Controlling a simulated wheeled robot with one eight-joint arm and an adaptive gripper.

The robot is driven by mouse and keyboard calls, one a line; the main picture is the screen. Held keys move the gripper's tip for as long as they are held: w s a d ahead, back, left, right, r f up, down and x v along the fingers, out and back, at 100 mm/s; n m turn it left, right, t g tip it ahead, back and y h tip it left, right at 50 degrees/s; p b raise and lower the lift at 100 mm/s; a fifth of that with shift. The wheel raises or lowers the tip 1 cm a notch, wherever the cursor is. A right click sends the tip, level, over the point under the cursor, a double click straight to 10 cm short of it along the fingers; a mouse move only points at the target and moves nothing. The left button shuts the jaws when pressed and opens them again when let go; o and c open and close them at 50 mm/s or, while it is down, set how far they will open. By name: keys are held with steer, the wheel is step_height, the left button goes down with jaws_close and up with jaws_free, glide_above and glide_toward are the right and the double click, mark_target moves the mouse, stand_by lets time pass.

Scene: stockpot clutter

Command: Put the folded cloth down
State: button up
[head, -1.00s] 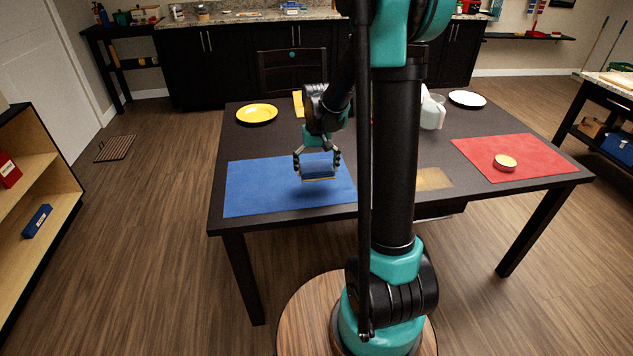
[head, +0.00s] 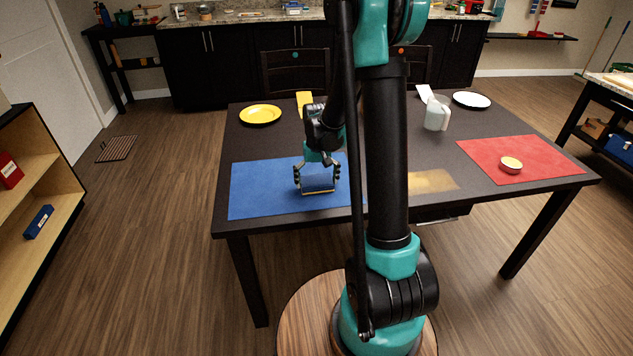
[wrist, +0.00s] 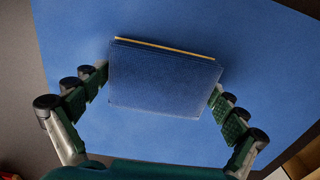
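The folded cloth (head: 318,179) is a small dark blue block with a thin yellow edge. In the wrist view the cloth (wrist: 163,80) lies between my fingers, its yellow edge at the top. My gripper (head: 317,190) is over the blue mat (head: 255,190), pointing down. In the wrist view the finger pads of my gripper (wrist: 161,82) meet the cloth's left and right sides. The cloth is at or just above the mat; I cannot tell whether it touches.
The dark table also holds a yellow plate (head: 260,114), a white jug (head: 436,114), a white plate (head: 472,100) and a red mat (head: 520,160) with a small round tin (head: 511,165). A tan patch (head: 432,181) lies near the front edge. The blue mat around the cloth is clear.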

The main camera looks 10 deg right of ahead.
mark_target(315, 178)
steer(key=shift+w+a, duration=0.15)
steer(key=shift+w, duration=0.05)
steer(key=shift+r, duration=0.25)
step_height(315, 178, up, 11)
steer(key=s+d+f+t, duration=0.2)
steer(key=s+f, duration=0.1)
steer(key=s, duration=0.8)
steer(key=s+d+f+t, duration=0.2)
steer(key=s+f, duration=0.1)
steer(key=s, duration=0.8)
steer(key=shift+f, duration=0.15)
steer(key=shift+a, duration=0.1)
steer(key=shift+w, duration=0.3)
